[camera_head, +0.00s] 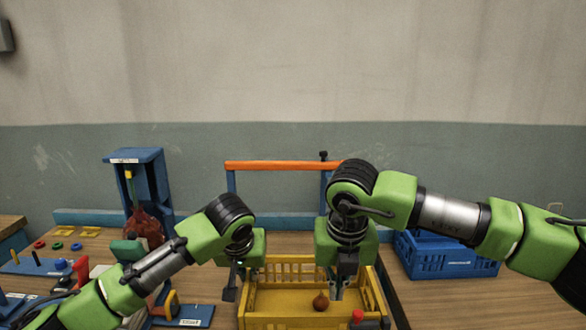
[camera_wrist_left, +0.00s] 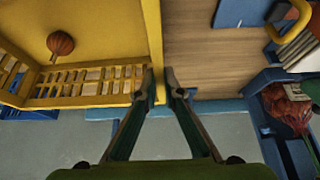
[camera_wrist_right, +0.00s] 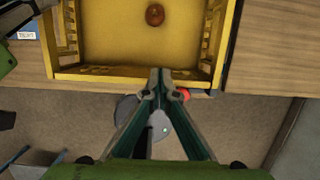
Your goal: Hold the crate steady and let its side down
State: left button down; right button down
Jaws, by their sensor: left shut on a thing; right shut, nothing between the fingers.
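The yellow crate (camera_head: 276,268) stands on the wooden table, with slatted walls and a brown-red onion-like ball (camera_head: 320,302) on its floor. My left gripper (camera_head: 241,286) is shut on the crate's left wall; the left wrist view shows its fingers (camera_wrist_left: 168,92) on either side of that wall. My right gripper (camera_head: 337,290) is shut and empty. In the right wrist view its fingertips (camera_wrist_right: 160,74) overlap the crate's near wall; whether they touch it I cannot tell. A red knob (camera_head: 357,316) sits by the near wall, also in the right wrist view (camera_wrist_right: 183,94).
An orange bar (camera_head: 275,165) on blue posts stands behind the crate. A blue crate (camera_head: 440,262) is at the back right. A blue stand (camera_head: 150,190) with a red net bag (camera_head: 143,228) and small parts fill the left.

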aim_at(336, 318)
jog(key=shift+x, duration=3)
jog(key=shift+s, duration=0.15)
jog(key=shift+s, duration=1.65)
jog(key=shift+f, duration=0.1)
jog(key=shift+s+f, duration=0.15)
jog(key=shift+s, duration=0.4)
jog(key=shift+s+f, duration=0.2)
jog(key=shift+s, duration=0.35)
